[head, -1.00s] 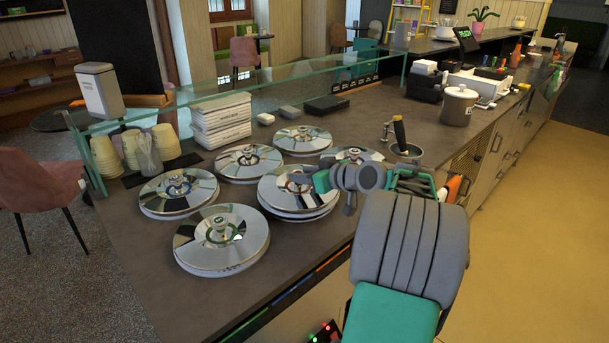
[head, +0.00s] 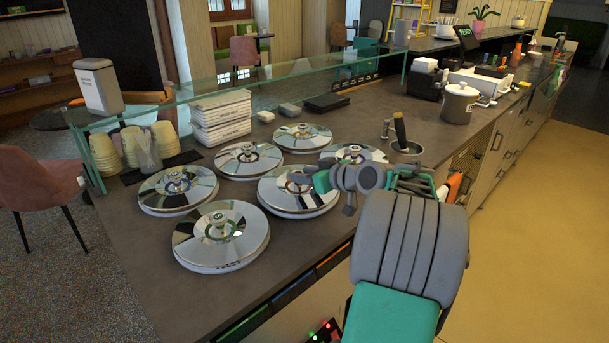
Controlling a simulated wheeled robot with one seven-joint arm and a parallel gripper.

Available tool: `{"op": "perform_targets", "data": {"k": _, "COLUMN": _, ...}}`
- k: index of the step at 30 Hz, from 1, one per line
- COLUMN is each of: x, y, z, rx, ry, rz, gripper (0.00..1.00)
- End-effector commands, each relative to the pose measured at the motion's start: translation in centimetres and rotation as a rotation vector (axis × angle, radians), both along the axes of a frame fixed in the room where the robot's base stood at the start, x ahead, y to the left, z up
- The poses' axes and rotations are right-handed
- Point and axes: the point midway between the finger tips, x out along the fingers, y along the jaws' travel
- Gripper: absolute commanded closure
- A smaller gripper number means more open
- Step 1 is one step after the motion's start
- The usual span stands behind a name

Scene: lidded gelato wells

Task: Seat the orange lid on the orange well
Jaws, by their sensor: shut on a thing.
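My gripper (head: 302,176) reaches in from the right over the front-middle well of the counter. It is shut on the knob of a round mirror-like lid (head: 286,200), and its fingers hide most of that knob. The lid lies level over a white round well rim (head: 300,214), with little or no gap showing at the front. I cannot tell from this view whether it rests fully on the rim. No orange colour shows clearly on the lid. An orange strip (head: 333,259) marks the counter's front edge.
Several similar shiny lids sit close around, including front left (head: 220,232), left (head: 177,188) and behind (head: 248,158). A dipper well with a black-handled tool (head: 400,132) stands at right. A glass screen (head: 260,85), stacked white boxes (head: 221,115) and yellow cups (head: 104,152) line the back.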

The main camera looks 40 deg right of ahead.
Motion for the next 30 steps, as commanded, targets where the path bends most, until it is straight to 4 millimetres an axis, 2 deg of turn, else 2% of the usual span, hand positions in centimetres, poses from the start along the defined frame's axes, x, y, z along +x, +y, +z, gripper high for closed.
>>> {"op": "perform_targets", "data": {"k": 21, "x": 0.0, "y": 0.0, "z": -1.0, "rx": -0.002, "ry": -0.002, "rz": 0.000, "gripper": 1.00}}
{"op": "perform_targets", "data": {"k": 22, "x": 0.0, "y": 0.0, "z": -1.0, "rx": -0.002, "ry": -0.002, "rz": 0.000, "gripper": 0.63}}
{"op": "perform_targets", "data": {"k": 24, "x": 0.0, "y": 0.0, "z": -1.0, "rx": -0.001, "ry": -0.001, "rz": 0.000, "gripper": 0.58}}
{"op": "perform_targets", "data": {"k": 30, "x": 0.0, "y": 0.0, "z": -1.0, "rx": 0.000, "ry": -0.001, "rz": 0.000, "gripper": 0.57}}
